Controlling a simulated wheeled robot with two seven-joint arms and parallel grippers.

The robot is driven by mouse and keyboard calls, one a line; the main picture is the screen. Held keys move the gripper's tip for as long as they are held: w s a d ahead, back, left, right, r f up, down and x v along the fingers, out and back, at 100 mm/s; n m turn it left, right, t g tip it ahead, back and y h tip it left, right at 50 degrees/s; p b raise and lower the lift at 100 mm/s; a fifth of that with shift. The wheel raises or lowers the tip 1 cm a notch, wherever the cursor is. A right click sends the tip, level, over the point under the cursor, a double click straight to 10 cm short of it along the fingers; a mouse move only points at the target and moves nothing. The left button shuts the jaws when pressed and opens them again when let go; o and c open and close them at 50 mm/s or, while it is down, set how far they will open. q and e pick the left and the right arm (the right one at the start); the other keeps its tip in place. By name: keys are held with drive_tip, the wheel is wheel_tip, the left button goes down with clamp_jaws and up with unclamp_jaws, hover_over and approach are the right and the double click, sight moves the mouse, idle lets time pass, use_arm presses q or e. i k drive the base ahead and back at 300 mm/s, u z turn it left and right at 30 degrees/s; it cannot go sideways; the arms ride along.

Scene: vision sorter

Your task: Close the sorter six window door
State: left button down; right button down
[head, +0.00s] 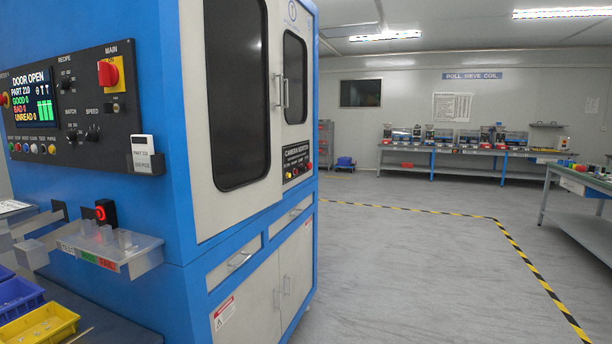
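The blue and white sorter (172,200) fills the left half of the head view. Its front has a large door panel with a dark window (236,100) and a narrower door with a dark window (294,78) to the right. A vertical handle (280,92) sits between the two windows. The sorter's screen (30,95) reads "DOOR OPEN". I cannot tell from this angle which door stands open or how far. A small round label (292,10) above the narrow window is too small to read surely. Neither of my grippers is in view.
Open grey floor (420,265) lies right of the sorter, with black and yellow tape (525,258). Benches stand at the back (465,152) and right (590,215).

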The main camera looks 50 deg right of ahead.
sight(232, 82)
drive_tip(key=z, duration=0.75)
drive_tip(key=i, duration=1.05)
